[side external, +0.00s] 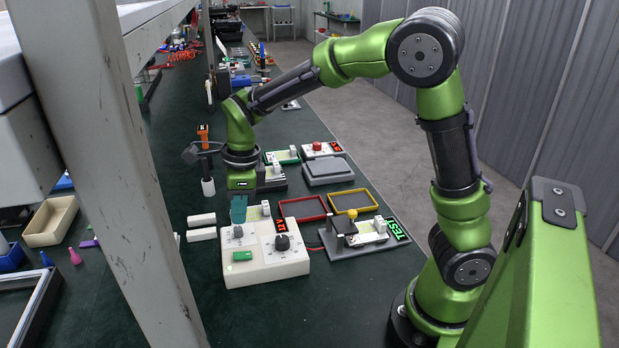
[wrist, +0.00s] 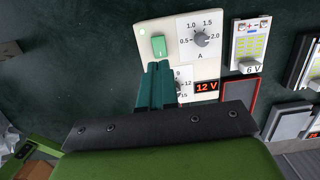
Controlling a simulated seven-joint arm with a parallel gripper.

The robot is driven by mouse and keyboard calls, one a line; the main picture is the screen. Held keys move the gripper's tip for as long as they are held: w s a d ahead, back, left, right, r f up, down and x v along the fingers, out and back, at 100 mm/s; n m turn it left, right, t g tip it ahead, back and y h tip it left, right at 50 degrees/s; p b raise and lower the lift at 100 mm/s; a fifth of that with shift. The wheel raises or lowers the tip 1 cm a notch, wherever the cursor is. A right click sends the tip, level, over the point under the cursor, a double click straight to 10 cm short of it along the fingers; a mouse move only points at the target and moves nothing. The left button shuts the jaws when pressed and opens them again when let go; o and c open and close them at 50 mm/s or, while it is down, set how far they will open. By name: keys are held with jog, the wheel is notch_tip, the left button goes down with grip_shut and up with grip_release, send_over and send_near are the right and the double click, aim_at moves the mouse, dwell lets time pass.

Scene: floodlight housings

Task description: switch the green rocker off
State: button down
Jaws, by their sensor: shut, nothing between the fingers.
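The green rocker (side external: 242,256) sits on the top face of a white control box (side external: 262,268), near a corner. In the wrist view the rocker (wrist: 158,46) shows whole, with a small green dot beside it on the panel. I cannot tell its tilt clearly. My gripper (side external: 238,218) points down over the far part of the box, with its teal fingers together and empty. In the wrist view the fingertips (wrist: 158,66) appear just below the rocker; contact is not visible. The fingers partly hide a lower knob and its 9–15 scale.
A dark knob (wrist: 201,39) with a 0.5–2.0 A scale is beside the rocker. Red-framed (side external: 302,218) and yellow-framed (side external: 352,212) trays and a TEST fixture (side external: 350,246) stand right. White blocks (side external: 201,234) lie left.

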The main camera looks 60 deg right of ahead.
notch_tip(320, 180, up, 5)
send_over(237, 255)
jog(key=s+d, duration=0.2)
jog(key=shift+w+a, duration=0.1)
jog(key=shift+w, duration=0.1)
jog(key=shift+a+r, duration=0.1)
jog(key=shift+r, duration=0.05)
jog(key=f, duration=0.9)
jog(key=w+a+f, duration=0.1)
jog(key=f, duration=0.3)
jog(key=shift+w+f, duration=0.1)
jog(key=shift+f, duration=0.05)
jog(key=shift+a+f, duration=0.1)
jog(key=shift+f, duration=0.25)
jog(key=shift+f, duration=0.1)
